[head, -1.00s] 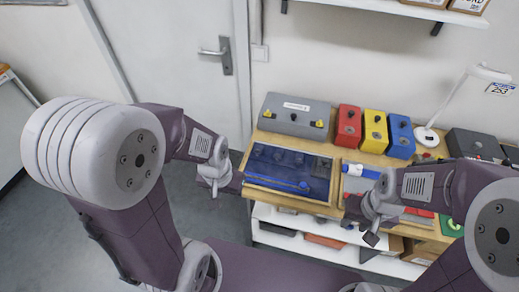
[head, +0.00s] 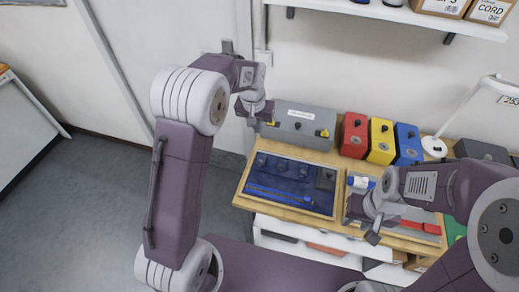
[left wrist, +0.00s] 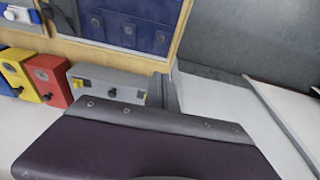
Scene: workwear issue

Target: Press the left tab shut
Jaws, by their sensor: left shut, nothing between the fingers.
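A grey box (head: 298,127) with a dark knob stands at the back left of the bench, with a yellow tab at each front end. The left tab (head: 272,122) is close to my left gripper (head: 254,119), which is shut and empty at the box's left end. I cannot tell whether they touch. The right tab (head: 324,133) is clear of both grippers. In the left wrist view the grey box (left wrist: 105,82) appears turned round, with the left tab partly hidden. Whether either tab is up or down is too small to tell. My right gripper (head: 372,232) hangs over the bench's front right; its fingers are unclear.
Red (head: 354,135), yellow (head: 381,141) and blue (head: 407,145) boxes stand right of the grey box. A blue-covered tray (head: 290,183) lies in front of it. A white lamp (head: 434,146) stands further right. A shelf hangs above.

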